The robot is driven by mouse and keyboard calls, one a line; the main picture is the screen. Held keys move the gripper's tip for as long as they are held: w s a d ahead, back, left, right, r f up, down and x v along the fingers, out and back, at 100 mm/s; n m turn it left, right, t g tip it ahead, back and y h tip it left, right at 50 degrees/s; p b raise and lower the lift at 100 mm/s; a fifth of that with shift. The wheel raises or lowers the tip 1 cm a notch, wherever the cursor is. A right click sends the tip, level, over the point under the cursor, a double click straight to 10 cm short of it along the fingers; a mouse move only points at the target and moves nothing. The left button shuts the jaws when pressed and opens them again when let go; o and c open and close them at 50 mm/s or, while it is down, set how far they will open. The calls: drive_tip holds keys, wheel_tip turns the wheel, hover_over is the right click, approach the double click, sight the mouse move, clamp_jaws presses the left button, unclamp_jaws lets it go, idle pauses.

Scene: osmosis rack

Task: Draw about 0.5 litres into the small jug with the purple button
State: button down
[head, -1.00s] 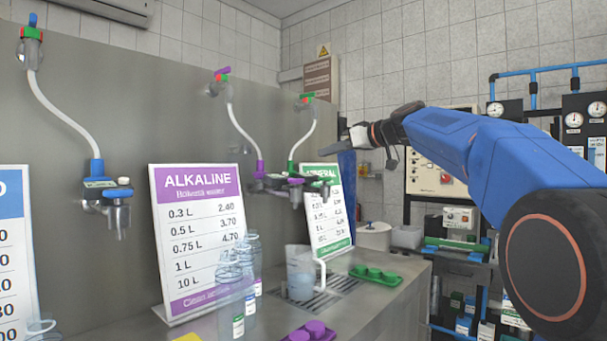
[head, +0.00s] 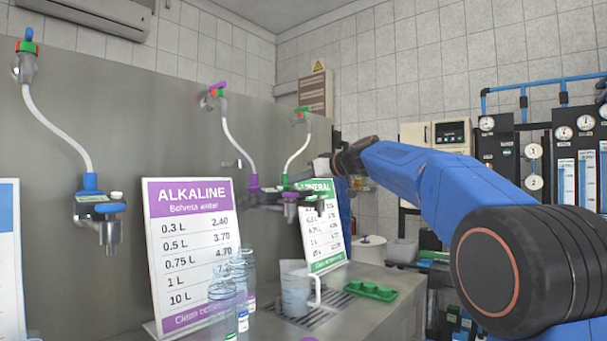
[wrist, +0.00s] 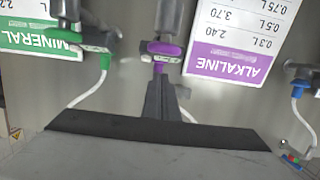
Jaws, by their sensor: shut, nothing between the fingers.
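The small clear jug (head: 295,292) with its handle stands upright on the drip grate, below the purple and green dispensers. The purple-collared dispenser (head: 254,184) hangs on a white hose from the steel panel. It also shows upside down in the wrist view, with its purple collar (wrist: 162,48). The purple button is not clearly visible. The jug's contents are unclear.
The green dispenser (head: 292,186) is close beside the purple one. The blue dispenser (head: 100,205) hangs further left. The ALKALINE sign (head: 190,245), clear bottles (head: 224,305) and a green tray (head: 372,291) stand around the jug. Gauges and pipes fill the right.

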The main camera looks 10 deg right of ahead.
sight(296, 195)
drive_tip(key=shift+f, duration=1.25)
drive_tip(key=shift+f, duration=1.2)
idle(1.6)
